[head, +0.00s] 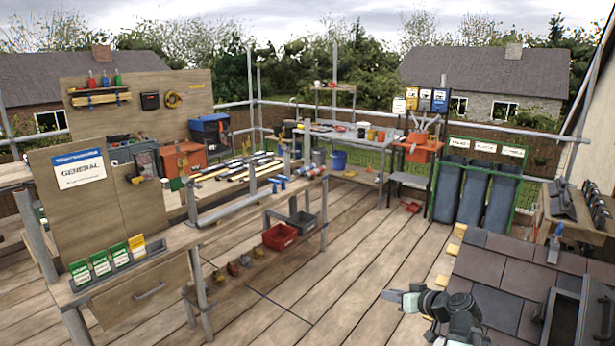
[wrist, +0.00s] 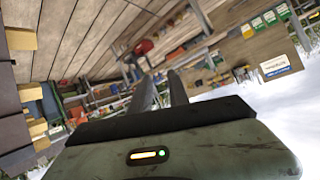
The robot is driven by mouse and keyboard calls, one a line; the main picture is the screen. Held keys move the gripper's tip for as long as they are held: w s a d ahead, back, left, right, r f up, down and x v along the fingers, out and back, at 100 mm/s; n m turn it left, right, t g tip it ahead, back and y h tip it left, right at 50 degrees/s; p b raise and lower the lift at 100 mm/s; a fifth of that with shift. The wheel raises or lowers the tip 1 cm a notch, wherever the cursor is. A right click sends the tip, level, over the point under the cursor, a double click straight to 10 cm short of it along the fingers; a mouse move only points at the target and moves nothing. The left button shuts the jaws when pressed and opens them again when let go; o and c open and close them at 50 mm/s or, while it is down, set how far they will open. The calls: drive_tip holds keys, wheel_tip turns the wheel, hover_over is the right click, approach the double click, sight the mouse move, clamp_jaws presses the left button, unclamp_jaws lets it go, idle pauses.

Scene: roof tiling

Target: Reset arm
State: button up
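My gripper (head: 390,296) is at the lower middle right of the head view, in front of the slate roof (head: 505,262), and points left over the deck. In the wrist view the two dark fingers of my gripper (wrist: 160,88) stand apart with a narrow gap between them. Background shows through the gap and nothing is held. The wrist view is tilted and nearly upside down, with the benches and deck in the distance. From the head view alone I cannot tell the finger gap.
A long workbench (head: 180,237) with a "General" sign (head: 80,168) stands at left. Red bin (head: 280,236) sits on its lower shelf. Tall dark bins in a green frame (head: 474,190) stand behind the roof. The plank deck (head: 350,255) between bench and roof is mostly clear.

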drive_tip(key=s+a+f+n+g, duration=0.2)
drive_tip(key=a+f+g, duration=0.2)
drive_tip(key=a, duration=0.7)
drive_tip(key=s+a+f+n+g, duration=0.1)
drive_tip(key=s+a+f+g, duration=0.3)
drive_tip(key=a, duration=0.6)
drive_tip(key=s+d+f+m+g+h, duration=0.3)
drive_tip(key=s+d+f+m+h, duration=0.2)
drive_tip(key=s+d, duration=0.1)
drive_tip(key=shift+s+d, duration=0.2)
drive_tip(key=shift+s, duration=0.55)
